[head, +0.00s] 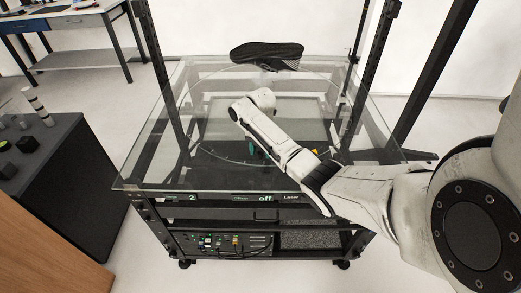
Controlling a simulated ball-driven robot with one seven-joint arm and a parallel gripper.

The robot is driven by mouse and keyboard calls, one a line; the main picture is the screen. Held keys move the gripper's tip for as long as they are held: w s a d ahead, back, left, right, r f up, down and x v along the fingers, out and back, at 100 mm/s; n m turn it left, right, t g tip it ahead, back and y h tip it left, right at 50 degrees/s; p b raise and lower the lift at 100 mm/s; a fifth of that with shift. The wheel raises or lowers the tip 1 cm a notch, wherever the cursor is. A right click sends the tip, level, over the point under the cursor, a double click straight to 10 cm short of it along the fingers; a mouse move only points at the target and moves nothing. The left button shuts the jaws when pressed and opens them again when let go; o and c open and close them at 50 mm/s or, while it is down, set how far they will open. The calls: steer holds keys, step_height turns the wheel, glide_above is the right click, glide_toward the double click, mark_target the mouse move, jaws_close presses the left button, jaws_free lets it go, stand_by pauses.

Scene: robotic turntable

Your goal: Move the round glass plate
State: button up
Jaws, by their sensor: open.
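The round glass plate (214,118) shows in the head view as a thin clear disc outline in the middle of the square glass tabletop (145,165). A dark shoe (267,54) stands at its far edge. My white arm reaches in from the right and crosses over the plate, covering part of its right side and middle. I cannot make out my gripper's fingers; the arm's own links may hide them. I cannot tell whether anything of mine touches the plate.
A black frame (168,80) with upright posts surrounds the glass top. Below are shelves with electronics (225,243) and a front panel reading "off". A dark cabinet (75,165) with small items stands left, and a workbench (75,20) at the back left. Open floor lies between.

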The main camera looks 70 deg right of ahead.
jaws_close()
stand_by(0.3)
stand_by(0.3)
